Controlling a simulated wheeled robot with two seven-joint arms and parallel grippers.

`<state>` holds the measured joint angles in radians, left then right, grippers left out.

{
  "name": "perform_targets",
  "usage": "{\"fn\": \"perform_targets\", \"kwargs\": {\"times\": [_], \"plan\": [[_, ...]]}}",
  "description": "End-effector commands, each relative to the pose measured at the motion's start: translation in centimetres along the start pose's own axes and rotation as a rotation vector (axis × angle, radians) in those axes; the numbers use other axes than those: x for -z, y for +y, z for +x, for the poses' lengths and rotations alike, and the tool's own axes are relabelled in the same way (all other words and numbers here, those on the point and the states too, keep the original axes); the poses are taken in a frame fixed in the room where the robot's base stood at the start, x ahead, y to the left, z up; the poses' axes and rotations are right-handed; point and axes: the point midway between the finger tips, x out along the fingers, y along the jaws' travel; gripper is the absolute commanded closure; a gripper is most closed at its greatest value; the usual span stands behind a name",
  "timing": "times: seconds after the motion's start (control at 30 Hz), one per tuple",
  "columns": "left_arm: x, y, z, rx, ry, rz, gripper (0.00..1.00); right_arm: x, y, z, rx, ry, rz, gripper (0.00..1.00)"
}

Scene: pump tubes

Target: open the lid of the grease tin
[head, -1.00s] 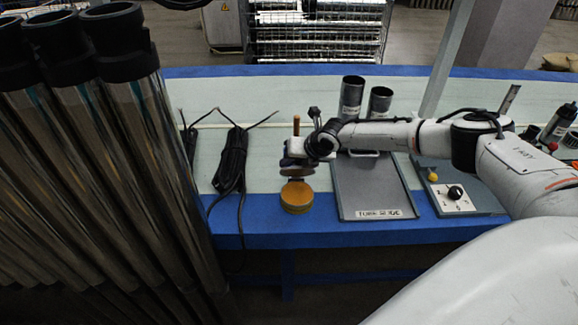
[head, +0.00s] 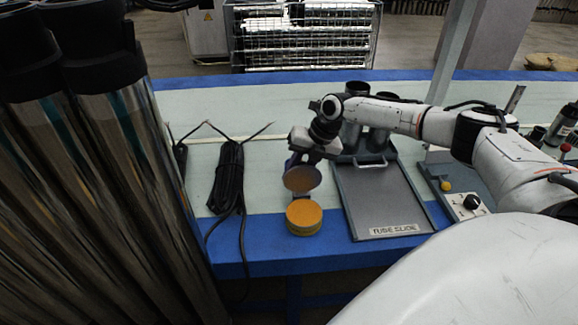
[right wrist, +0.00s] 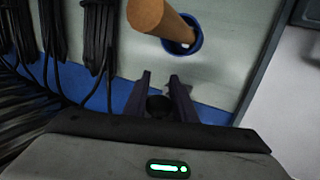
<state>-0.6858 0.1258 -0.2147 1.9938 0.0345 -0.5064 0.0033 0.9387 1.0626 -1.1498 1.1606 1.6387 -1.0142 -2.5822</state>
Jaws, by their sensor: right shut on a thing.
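The grease tin (head: 304,222) stands on the blue front edge of the bench in the head view. My left gripper is not in view.
A grey tray labelled "TUBE SLIDE" (head: 378,197) lies right of the tin. Black cables (head: 228,178) lie to the left, beyond tall metal tubes (head: 112,165). In the right wrist view a brown handle (right wrist: 148,14) stands in a blue cup (right wrist: 198,42) beyond the fingers.

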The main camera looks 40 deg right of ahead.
Motion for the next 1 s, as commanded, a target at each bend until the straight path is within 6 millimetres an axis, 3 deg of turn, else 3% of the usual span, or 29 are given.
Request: {"fn": "perform_targets", "kwargs": {"times": [0.3, 0.33, 0.43, 0.77, 1.0], "plan": [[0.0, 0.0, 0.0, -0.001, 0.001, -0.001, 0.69, 0.0, -0.2, 0.1, 0.003, 0.002, 0.003, 1.0], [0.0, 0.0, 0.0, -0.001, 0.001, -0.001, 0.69, 0.1, -0.2, 0.1, 0.003, 0.002, 0.003, 0.74], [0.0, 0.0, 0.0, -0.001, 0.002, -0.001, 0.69, 0.1, -0.2, 0.1, 0.003, 0.002, 0.003, 0.58], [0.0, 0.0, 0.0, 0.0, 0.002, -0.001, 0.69, 0.0, -0.1, -0.2, 0.0, 0.001, 0.002, 0.58], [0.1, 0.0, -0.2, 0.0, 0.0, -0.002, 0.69, 0.0, -0.1, -3.9, 0.001, -0.001, 0.002, 0.58]]}}
